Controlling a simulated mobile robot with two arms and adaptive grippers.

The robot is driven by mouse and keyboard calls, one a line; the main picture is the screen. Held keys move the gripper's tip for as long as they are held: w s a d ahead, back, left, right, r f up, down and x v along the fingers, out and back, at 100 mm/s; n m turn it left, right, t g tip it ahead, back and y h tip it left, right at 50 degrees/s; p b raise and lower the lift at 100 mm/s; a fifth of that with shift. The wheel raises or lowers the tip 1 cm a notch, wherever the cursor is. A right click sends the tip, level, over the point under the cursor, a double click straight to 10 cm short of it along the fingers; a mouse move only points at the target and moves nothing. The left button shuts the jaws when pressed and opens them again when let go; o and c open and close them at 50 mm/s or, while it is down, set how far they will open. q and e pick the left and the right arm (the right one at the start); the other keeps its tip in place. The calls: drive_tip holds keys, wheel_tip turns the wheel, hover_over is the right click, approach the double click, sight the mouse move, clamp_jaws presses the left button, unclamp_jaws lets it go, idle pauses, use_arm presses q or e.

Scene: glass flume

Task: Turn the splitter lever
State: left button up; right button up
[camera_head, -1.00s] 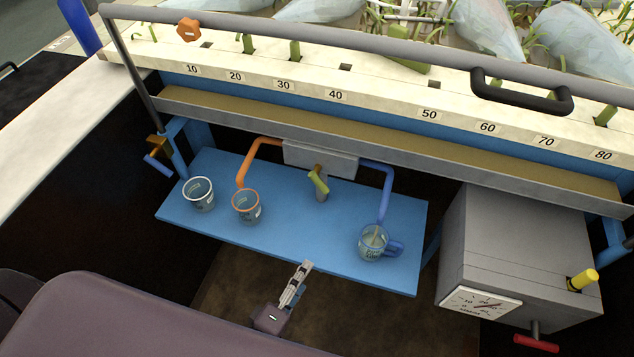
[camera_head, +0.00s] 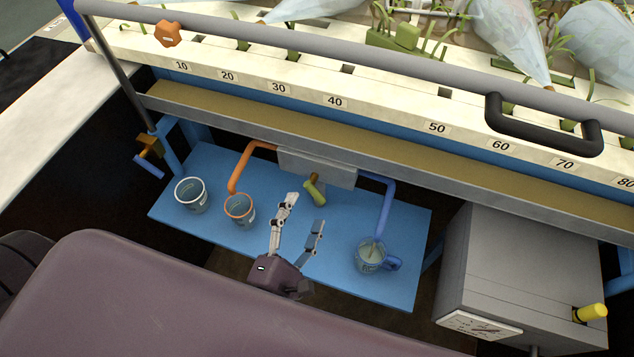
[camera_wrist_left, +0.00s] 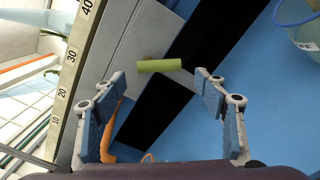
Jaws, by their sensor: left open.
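The splitter lever (camera_head: 315,193) is a short yellow-green handle on the front of a grey splitter box (camera_head: 318,168). An orange pipe (camera_head: 240,168) leaves the box on the left and a blue pipe (camera_head: 385,205) on the right. My left gripper (camera_head: 304,212) is open in front of the lever, above the blue shelf. In the left wrist view, the lever (camera_wrist_left: 159,66) shows between and beyond the two open fingers (camera_wrist_left: 165,95), apart from both. The right gripper is not in view.
On the blue shelf (camera_head: 300,255) stand a clear cup (camera_head: 191,196), an orange-rimmed cup (camera_head: 239,211) and a blue-handled jug (camera_head: 371,256) under the blue pipe. A grey box (camera_head: 520,265) with a yellow knob stands at right. A long ledge and rail run above.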

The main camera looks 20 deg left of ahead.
sight(313, 193)
use_arm(q)
drive_tip(key=w+p, duration=0.1)
drive_tip(key=w, duration=0.4)
drive_tip(key=shift+w+d+r, duration=0.1)
drive_tip(key=shift+w, duration=0.45)
drive_tip(key=c, duration=1.2)
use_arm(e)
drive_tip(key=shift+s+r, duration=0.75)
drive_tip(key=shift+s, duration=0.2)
